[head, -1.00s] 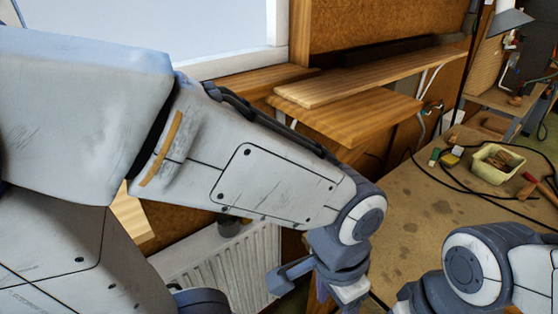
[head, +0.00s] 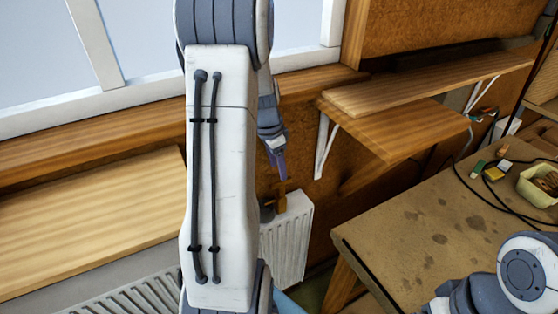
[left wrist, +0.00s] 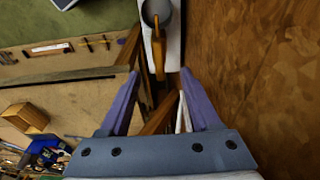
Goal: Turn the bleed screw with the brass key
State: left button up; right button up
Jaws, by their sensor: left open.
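The brass key (head: 282,198) stands at the top of the white radiator (head: 294,240), beside or in a small grey cup (head: 266,211) partly hidden by my left arm. In the left wrist view the brass key (left wrist: 158,52) runs from the round grey cup (left wrist: 157,12) toward the gap between my fingers. My left gripper (head: 278,168) is just above the key in the head view. In its wrist view the left gripper (left wrist: 160,74) is open, with nothing held. I cannot make out the bleed screw. My right gripper is not in view.
A wooden workbench (head: 400,245) is at the right, with a pale tray (head: 540,186) and black cable on it. Wooden shelves (head: 400,128) are fixed to the wall. A wooden sill (head: 90,215) extends left. My right arm is over the bench.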

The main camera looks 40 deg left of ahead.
aim_at(281, 185)
pick_arm(q)
jog(key=f, duration=0.3)
jog(key=w+f+p, duration=0.1)
jog(key=f, duration=0.2)
jog(key=f+p, duration=0.1)
jog(key=f, duration=0.2)
jog(key=shift+w+d+f, duration=0.2)
jog(key=shift+d+f, duration=0.15)
jog(key=shift+f, duration=0.05)
grip_shut()
